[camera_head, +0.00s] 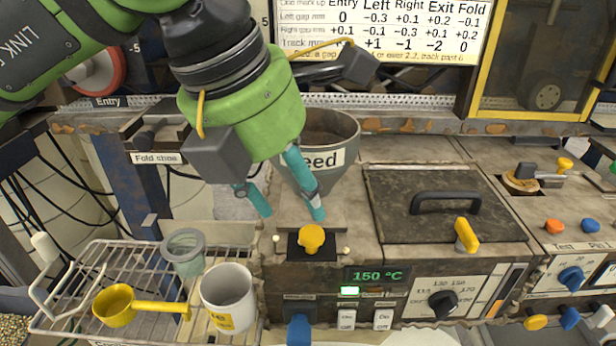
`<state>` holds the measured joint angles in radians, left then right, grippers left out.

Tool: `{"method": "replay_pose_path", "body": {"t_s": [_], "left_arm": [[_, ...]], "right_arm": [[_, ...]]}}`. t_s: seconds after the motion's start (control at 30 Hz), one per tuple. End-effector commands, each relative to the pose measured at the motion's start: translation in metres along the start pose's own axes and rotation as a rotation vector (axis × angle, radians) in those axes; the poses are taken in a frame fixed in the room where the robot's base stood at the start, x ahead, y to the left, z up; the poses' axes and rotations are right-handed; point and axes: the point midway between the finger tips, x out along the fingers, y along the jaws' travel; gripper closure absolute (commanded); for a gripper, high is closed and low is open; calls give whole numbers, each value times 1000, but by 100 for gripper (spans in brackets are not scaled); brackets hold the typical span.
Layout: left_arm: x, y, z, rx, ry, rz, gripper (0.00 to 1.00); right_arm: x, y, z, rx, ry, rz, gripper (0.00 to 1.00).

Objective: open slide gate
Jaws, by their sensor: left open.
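A yellow knob (312,238) sits on a dark plate (293,249) at the front of the machine, below the grey hopper (345,165) marked "eed"; the rest of its label is hidden. It looks like the slide gate's handle, but I cannot tell how far the gate is in or out. My left gripper (291,212) comes down from the upper left in front of the hopper. Its two teal fingers are apart and empty, just above and behind the knob in the picture. The right finger's tip is close to the knob; I cannot tell if they touch. My right gripper is out of view.
A wire rack (75,292) at lower left holds a yellow scoop (116,305), a white mug (228,297) and a grey-green cup (184,252). A black-handled lid (398,225) lies right of the hopper.

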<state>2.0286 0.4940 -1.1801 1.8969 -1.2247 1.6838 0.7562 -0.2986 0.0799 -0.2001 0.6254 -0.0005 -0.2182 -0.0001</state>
Motion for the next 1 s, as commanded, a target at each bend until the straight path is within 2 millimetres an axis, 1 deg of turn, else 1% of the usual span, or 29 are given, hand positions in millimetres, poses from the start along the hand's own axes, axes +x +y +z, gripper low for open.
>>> {"method": "replay_pose_path", "body": {"t_s": [0.03, 0.07, 0.13, 0.4, 0.53, 0.67, 0.87, 0.9, 0.97, 1.0], "left_arm": [[-2, 1, 1, -2, -3, 9, 48], [-1, 1, 1, -3, -4, 12, 48], [6, 2, 1, -3, -3, 12, 48], [47, 1, 0, 0, -1, 8, 48], [61, 1, 1, -1, -2, 8, 48], [67, 1, 1, 0, -5, 8, 48], [68, 1, 1, 0, -5, 8, 48], [67, 1, 1, 0, -5, 7, 52], [67, 1, 1, 0, -5, 7, 76], [67, 1, 1, 0, -5, 7, 92]], "right_arm": [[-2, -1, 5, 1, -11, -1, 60], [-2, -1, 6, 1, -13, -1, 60], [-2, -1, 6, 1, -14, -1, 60], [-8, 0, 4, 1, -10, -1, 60], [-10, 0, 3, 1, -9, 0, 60], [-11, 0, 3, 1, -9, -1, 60], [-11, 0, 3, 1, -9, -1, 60], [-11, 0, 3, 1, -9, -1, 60], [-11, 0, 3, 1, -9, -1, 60], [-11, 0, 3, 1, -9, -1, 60]]}}
